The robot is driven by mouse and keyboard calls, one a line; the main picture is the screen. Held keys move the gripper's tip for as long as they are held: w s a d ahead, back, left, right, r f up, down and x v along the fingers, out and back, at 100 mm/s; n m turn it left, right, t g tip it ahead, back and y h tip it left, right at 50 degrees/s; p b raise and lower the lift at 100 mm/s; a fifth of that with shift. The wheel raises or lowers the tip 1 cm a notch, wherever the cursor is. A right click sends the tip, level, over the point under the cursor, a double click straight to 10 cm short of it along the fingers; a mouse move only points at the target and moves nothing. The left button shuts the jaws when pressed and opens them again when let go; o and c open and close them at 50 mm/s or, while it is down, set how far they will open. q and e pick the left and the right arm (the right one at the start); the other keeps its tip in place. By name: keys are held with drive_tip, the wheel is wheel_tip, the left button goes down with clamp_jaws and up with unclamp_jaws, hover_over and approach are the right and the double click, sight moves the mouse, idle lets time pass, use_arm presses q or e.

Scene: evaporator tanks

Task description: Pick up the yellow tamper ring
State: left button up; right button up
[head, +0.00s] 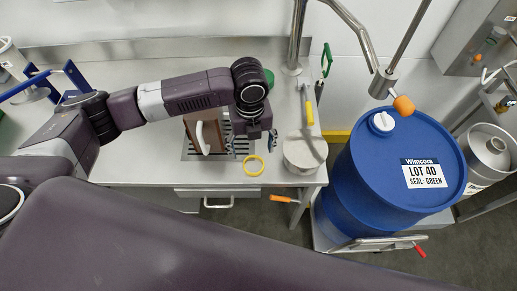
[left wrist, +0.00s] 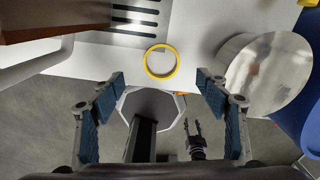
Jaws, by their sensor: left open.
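The yellow tamper ring (head: 254,175) lies flat on the steel counter near its front edge, beside a slotted grate. In the left wrist view the ring (left wrist: 147,63) is fully visible, centred between my fingers and beyond their tips. My left gripper (head: 256,137) points down over the counter, just behind the ring in the head view. In the left wrist view its fingers (left wrist: 160,77) are wide apart with nothing between them. A small dark two-pronged part low in that view may be my right gripper (left wrist: 195,140); its jaw state is unclear.
A brown block with a pale handle (head: 203,136) stands left of the ring. A round metal piece (head: 303,153) is close on the right. An orange-handled item (head: 285,199) is at the counter edge. A blue drum (head: 383,165) stands further right.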

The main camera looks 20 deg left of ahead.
sight(253, 165)
use_arm(q)
drive_tip(key=shift+w+f, duration=0.15)
drive_tip(key=shift+f, duration=0.55)
drive_tip(key=f, duration=0.1)
drive_tip(key=f+p, duration=0.1)
drive_tip(key=shift+s+f, duration=0.25)
drive_tip(key=shift+f, duration=0.05)
wheel_tip(253, 165, down, 3)
drive_tip(key=shift+w+d+r, duration=0.1)
drive_tip(key=shift+w+r, duration=0.05)
drive_tip(key=shift+r, duration=0.05)
drive_tip(key=shift+f, duration=0.5)
drive_tip(key=c, duration=0.7)
drive_tip(key=shift+c, duration=0.5)
use_arm(e)
drive_tip(key=shift+s+d+r, duration=0.1)
drive_tip(key=shift+s+r, duration=0.2)
drive_tip(key=shift+s, duration=0.25)
drive_tip(key=shift+s+d+r, duration=0.1)
drive_tip(key=shift+s+r, duration=0.15)
drive_tip(key=shift+s, duration=0.3)
